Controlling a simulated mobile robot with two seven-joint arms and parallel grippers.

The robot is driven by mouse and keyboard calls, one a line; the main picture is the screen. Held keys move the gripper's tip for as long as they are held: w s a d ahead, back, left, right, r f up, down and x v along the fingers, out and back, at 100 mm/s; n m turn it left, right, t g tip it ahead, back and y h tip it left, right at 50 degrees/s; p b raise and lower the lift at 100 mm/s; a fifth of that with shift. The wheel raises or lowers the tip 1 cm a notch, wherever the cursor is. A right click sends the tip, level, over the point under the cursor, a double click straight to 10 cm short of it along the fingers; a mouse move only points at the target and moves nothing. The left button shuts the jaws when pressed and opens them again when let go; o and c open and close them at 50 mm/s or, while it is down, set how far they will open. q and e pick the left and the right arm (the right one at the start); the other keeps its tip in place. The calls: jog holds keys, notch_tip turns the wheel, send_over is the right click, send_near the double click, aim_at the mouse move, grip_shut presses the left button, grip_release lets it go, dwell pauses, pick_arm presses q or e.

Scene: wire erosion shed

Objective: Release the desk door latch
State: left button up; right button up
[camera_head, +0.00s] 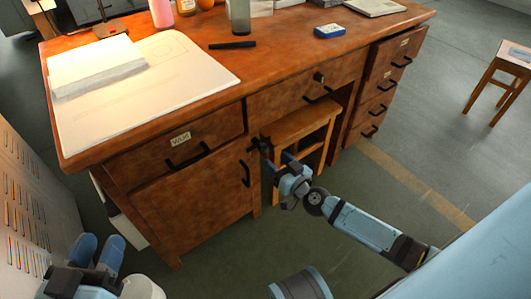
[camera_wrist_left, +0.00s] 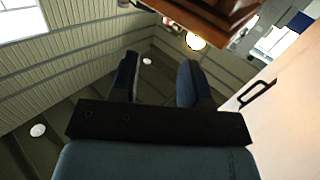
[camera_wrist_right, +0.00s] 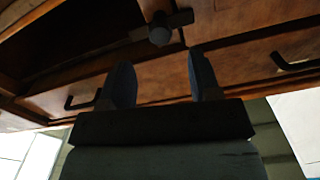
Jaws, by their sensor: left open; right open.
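The wooden desk (camera_head: 215,80) has a lower left door (camera_head: 195,195) with a dark vertical handle. A small dark latch (camera_head: 259,143) sits near the door's upper right corner; in the right wrist view the latch (camera_wrist_right: 162,33) shows a round knob on a flat bar. My right gripper (camera_head: 272,165) is open and empty, just in front of and slightly below the latch, apart from it as far as I can tell. The latch lies ahead of its fingers in the right wrist view. My left gripper (camera_head: 98,250) is open and empty, low at the left, away from the door.
A drawer (camera_head: 200,135) with a handle is above the door. A wooden stool (camera_head: 305,125) stands in the knee space beside the latch. A vented metal cabinet (camera_head: 30,215) is at the left. The floor in front is clear.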

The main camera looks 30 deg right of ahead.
aim_at(264, 149)
pick_arm(q)
jog(key=shift+w+a+m+b, duration=0.2)
jog(key=shift+m+b, duration=0.2)
pick_arm(e)
jog(key=w, duration=0.6)
jog(key=shift+a, duration=0.4)
jog(key=shift+c, duration=0.5)
jog(key=c, duration=0.8)
pick_arm(q)
jog(key=shift+w+r, duration=0.1)
jog(key=shift+r, duration=0.05)
